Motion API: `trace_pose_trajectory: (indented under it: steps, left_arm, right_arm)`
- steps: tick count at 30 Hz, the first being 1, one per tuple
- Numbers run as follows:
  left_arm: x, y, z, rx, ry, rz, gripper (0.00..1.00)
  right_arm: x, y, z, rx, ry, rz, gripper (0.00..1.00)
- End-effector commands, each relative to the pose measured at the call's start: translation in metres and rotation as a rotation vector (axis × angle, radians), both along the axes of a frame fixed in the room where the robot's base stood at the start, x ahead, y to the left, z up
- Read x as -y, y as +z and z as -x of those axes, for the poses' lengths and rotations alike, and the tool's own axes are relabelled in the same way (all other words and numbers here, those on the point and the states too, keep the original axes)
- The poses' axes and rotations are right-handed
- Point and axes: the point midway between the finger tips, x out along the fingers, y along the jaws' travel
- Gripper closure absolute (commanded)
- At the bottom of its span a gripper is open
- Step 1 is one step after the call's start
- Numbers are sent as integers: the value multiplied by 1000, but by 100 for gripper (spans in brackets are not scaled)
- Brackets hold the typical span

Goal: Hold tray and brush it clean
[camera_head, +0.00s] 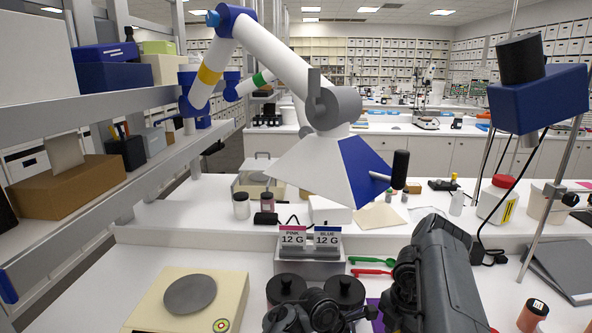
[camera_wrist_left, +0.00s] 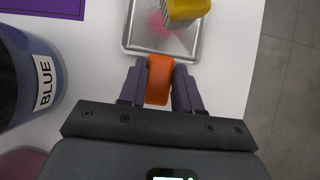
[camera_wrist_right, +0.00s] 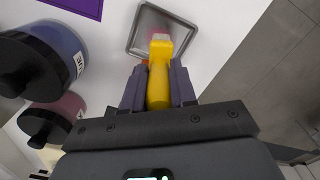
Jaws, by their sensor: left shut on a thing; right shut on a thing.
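The shallow metal tray (camera_wrist_left: 135,40) lies on the white table with pink powder (camera_wrist_left: 160,22) on it. My left gripper (camera_wrist_left: 158,80) is shut on an orange grip (camera_wrist_left: 159,78) at the tray's near edge. In the right wrist view, my right gripper (camera_wrist_right: 158,85) is shut on the yellow handle of the brush (camera_wrist_right: 159,75). The brush's pale head (camera_wrist_right: 160,38) is over the tray (camera_wrist_right: 147,20); I cannot tell whether the bristles touch it. The brush's yellow part also shows in the left wrist view (camera_wrist_left: 187,9). In the head view my arms hide the tray.
A jar labelled BLUE (camera_wrist_left: 20,80) stands left of my left gripper. A pink jar (camera_wrist_right: 68,106) stands near the blue jar (camera_wrist_right: 65,45). A purple mat (camera_wrist_right: 80,6) lies beyond.

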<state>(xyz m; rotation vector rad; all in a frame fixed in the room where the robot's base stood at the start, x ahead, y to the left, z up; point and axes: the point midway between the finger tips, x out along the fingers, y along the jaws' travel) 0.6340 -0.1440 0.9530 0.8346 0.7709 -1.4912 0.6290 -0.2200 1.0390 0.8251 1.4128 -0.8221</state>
Motion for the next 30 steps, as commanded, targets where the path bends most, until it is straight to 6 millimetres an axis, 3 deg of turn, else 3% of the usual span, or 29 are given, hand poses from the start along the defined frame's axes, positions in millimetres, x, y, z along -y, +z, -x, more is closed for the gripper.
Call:
trace_pose_trajectory:
  steps: [30]
  left_arm:
    - [0,-4,1,-4,0,-1,100]
  right_arm:
    - [0,10,0,0,0,0,100]
